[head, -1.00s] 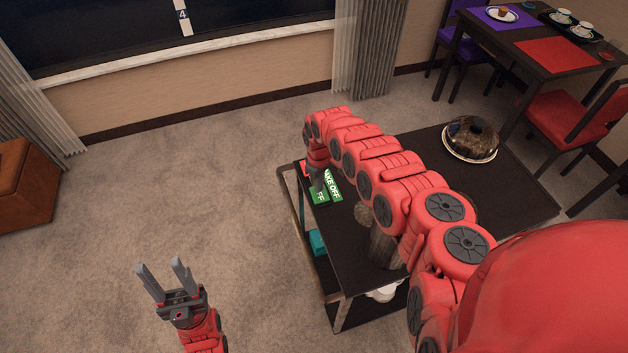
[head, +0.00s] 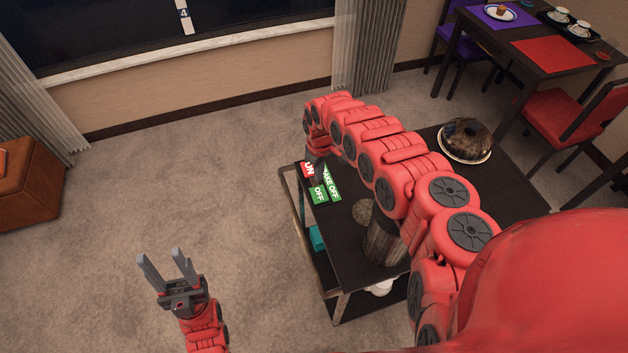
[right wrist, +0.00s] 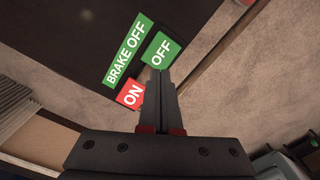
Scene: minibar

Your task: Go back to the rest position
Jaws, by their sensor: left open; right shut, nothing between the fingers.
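My left gripper (head: 166,271) is open and empty above the carpet at the lower left of the head view. My right arm reaches over the dark cart (head: 350,262) to its far left corner. In the right wrist view my right gripper (right wrist: 158,76) is shut with nothing in it. Its fingertips show over the edge between the red ON label (right wrist: 131,94) and the green OFF label (right wrist: 162,51). I cannot tell whether they touch anything. In the head view the ON label (head: 307,170) and OFF label (head: 319,194) sit at the cart's corner.
A domed dish (head: 466,138) and a dark cylindrical container (head: 383,240) stand on the cart. A set dining table (head: 545,62) and red chair (head: 575,115) are at the upper right. A brown seat (head: 35,180) is at the left. The carpet (head: 215,190) between is clear.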

